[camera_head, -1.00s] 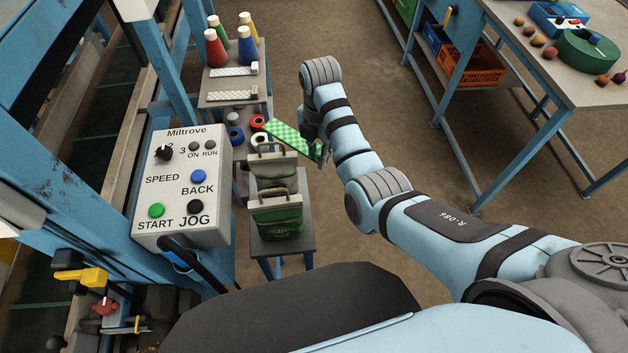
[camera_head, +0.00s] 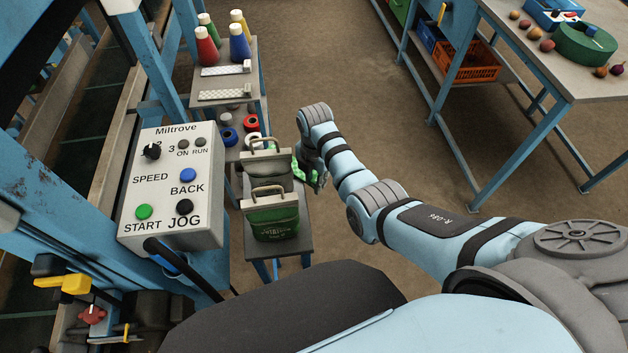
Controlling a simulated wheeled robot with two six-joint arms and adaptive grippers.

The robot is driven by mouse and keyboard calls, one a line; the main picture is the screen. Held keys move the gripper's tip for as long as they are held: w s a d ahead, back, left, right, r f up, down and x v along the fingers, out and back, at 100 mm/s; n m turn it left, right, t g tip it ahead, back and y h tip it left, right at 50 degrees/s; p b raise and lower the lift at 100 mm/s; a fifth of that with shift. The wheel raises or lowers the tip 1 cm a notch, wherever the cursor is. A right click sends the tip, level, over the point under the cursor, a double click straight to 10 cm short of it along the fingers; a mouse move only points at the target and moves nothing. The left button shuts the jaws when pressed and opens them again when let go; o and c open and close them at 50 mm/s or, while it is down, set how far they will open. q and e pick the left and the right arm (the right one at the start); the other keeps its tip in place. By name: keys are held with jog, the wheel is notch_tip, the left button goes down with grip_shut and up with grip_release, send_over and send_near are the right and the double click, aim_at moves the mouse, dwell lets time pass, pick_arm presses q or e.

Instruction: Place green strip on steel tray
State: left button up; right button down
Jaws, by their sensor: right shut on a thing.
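My right gripper (camera_head: 310,176) is shut on the green strip (camera_head: 297,166), just right of the sacks and beside the small table. Only bits of the strip's green show; the rest is hidden by my wrist and the sacks. My left gripper is not in view. I cannot make out a steel tray for certain.
Two green sacks with grey tops and handles, a rear one (camera_head: 266,166) and a front one (camera_head: 270,218), stand on the small table. Behind them are spools (camera_head: 228,137), pale strips (camera_head: 225,93) and coloured bottles (camera_head: 239,45). A control box (camera_head: 172,187) stands left. Open floor lies right.

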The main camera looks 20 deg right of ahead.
jog(key=c, duration=1.4)
grip_release()
